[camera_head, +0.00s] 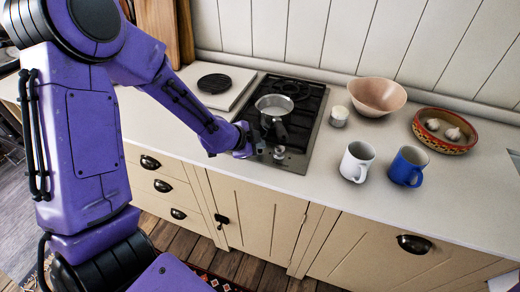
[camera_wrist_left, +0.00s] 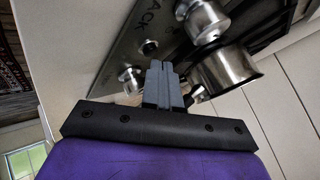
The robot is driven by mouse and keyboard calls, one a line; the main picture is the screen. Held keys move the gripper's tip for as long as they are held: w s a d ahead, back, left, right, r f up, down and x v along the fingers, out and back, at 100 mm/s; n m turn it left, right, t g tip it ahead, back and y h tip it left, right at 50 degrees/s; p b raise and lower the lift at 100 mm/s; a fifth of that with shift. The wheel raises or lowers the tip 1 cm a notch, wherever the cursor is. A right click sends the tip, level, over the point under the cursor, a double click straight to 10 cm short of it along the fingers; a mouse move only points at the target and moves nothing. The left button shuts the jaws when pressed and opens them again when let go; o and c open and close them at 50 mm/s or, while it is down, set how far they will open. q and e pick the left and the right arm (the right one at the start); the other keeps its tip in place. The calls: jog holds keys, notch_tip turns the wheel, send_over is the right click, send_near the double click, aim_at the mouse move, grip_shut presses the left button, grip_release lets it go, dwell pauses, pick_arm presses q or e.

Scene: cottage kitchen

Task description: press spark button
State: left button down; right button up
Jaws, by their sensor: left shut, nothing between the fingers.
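The gas hob (camera_head: 313,128) is set into the pale counter, with its knobs (camera_head: 279,151) along the front edge. In the left wrist view, a small dark round button (camera_wrist_left: 149,47) sits on the steel hob panel between two metal knobs (camera_wrist_left: 206,20) (camera_wrist_left: 130,78). It looks like the spark button, but its label is not readable. My left gripper (camera_head: 254,145) is over the front left of the hob, by the knobs. Its fingers (camera_wrist_left: 160,66) are closed together and empty, pointing toward the button; whether they touch it I cannot tell. My right gripper is out of view.
A saucepan (camera_head: 275,104) stands on the hob, its dark handle toward the front, close to my left gripper. A white mug (camera_head: 356,161), a blue mug (camera_head: 408,167), a small jar (camera_head: 338,116) and a pink bowl (camera_head: 377,95) stand to the right. A garlic dish (camera_head: 445,130) is farther right.

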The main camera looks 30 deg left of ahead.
pick_arm(q)
jog(key=shift+f, duration=0.4)
jog(key=shift+r, duration=0.1)
jog(key=shift+r+p, duration=0.4)
jog(key=shift+p, duration=0.1)
notch_tip(320, 180, up, 6)
jog(key=p, duration=0.6)
dwell(0.5)
